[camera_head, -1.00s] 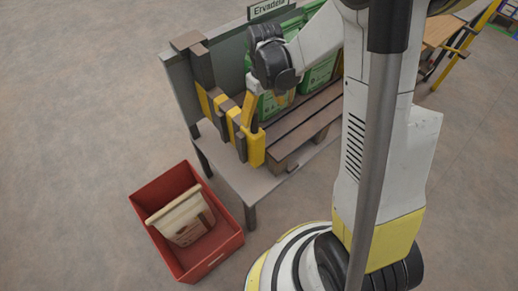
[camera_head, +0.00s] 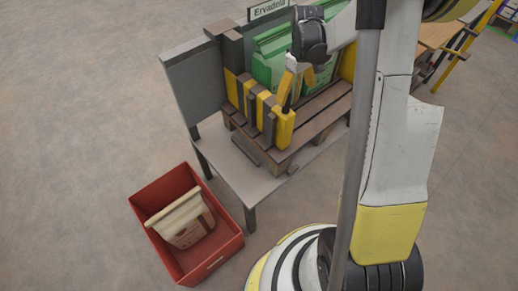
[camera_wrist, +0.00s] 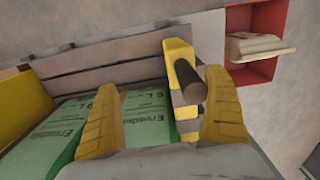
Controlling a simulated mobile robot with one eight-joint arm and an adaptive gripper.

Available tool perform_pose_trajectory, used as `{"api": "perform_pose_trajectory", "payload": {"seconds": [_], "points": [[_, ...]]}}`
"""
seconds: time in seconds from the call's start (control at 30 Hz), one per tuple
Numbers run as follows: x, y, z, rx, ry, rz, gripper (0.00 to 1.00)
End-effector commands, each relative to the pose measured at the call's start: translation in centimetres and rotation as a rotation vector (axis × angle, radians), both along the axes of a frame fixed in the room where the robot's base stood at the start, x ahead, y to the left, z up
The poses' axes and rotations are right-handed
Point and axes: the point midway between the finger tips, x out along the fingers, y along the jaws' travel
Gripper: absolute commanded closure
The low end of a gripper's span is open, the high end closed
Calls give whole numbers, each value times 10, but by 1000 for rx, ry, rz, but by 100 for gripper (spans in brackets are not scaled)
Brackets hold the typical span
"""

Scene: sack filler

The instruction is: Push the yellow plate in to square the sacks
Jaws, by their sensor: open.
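The yellow plate (camera_head: 285,125), with dark and yellow stripes, stands upright at the left end of a slatted wooden pallet (camera_head: 312,118), close to the green sacks (camera_head: 268,62). In the wrist view its yellow edge (camera_wrist: 178,58) and a dark round bar show between my fingers, nearer the right one. My gripper (camera_head: 296,97) is open, with its yellow fingers pointing down just above the pallet by the plate. Green sack faces (camera_wrist: 60,128) lie below the left finger. I cannot tell whether a finger touches the plate. My arm hides part of the sacks.
The pallet rests on a grey table (camera_head: 232,172) with a grey back panel (camera_head: 190,85). A red crate (camera_head: 228,245) holding a pale sack (camera_head: 182,220) stands on the floor at the left. Another yellow panel (camera_wrist: 22,105) stands at the sacks' far end.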

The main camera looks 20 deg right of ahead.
Motion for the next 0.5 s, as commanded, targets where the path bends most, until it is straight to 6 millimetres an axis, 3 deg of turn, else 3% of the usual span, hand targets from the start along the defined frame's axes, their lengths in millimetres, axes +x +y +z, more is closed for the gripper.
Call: {"api": "perform_pose_trajectory", "payload": {"seconds": [0.5], "points": [[2,-7,0,-1,0,0,0]]}}
